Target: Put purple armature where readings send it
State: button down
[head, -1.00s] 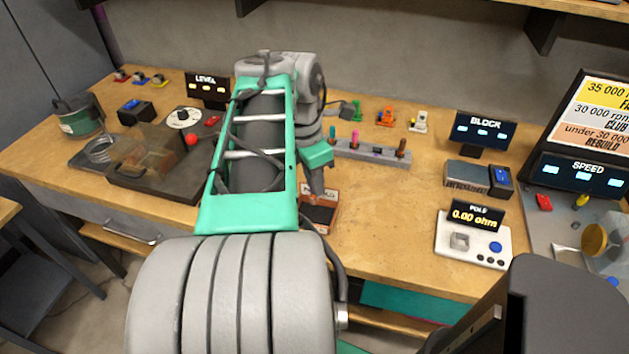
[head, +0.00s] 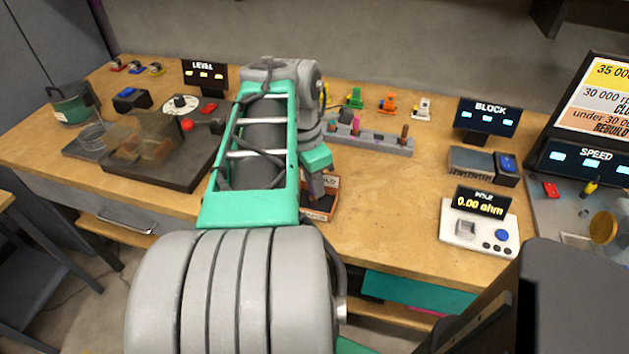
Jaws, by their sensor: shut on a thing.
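My gripper (head: 315,178) is low over a small brown tray (head: 318,213) near the bench's front edge. It is shut on a dark purple thing, apparently the purple armature (head: 314,190), mostly hidden by my fingers. The tray's label ends in "LD"; the rest is hidden. I cannot tell whether the armature touches the tray floor. The grey slotted rack (head: 385,145) holds a magenta piece (head: 356,127) and a brown piece (head: 404,132). The pole meter (head: 480,228) reads 0.00 ohm. The speed display (head: 590,165) and block display (head: 487,117) show cyan marks, no digits.
A sign (head: 598,95) at right lists rpm bands, with under 30 000 marked REBUILD. A machine with a red knob (head: 187,124) and a level display (head: 204,77) are at left. Bench between tray and meter is clear.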

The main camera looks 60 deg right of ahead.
jog(key=shift+f, duration=0.15)
jog(key=c, duration=1.3)
grip_release()
